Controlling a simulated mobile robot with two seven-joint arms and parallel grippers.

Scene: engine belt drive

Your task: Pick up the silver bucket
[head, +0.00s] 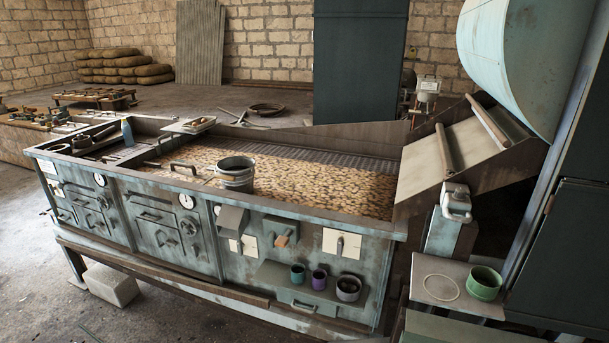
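A silver-grey metal bucket (237,181), open at the top, stands upright near the front edge of the long bench's gravel-filled bed (320,185). Its inside looks dark and greenish; I cannot tell whether it holds anything. A smaller dark grey pot (348,289) sits on the low front shelf, beside a purple cup (319,280) and a teal cup (298,274). Neither of my grippers shows in the head view, and nothing is seen touching the bucket.
The bed's raised front rim (330,221) runs along the near side. Tools lie in the tray at its left end. A sloped chute (440,155) and a large pale blue drum (525,55) stand at the right. A green pot (484,284) sits on a side ledge.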

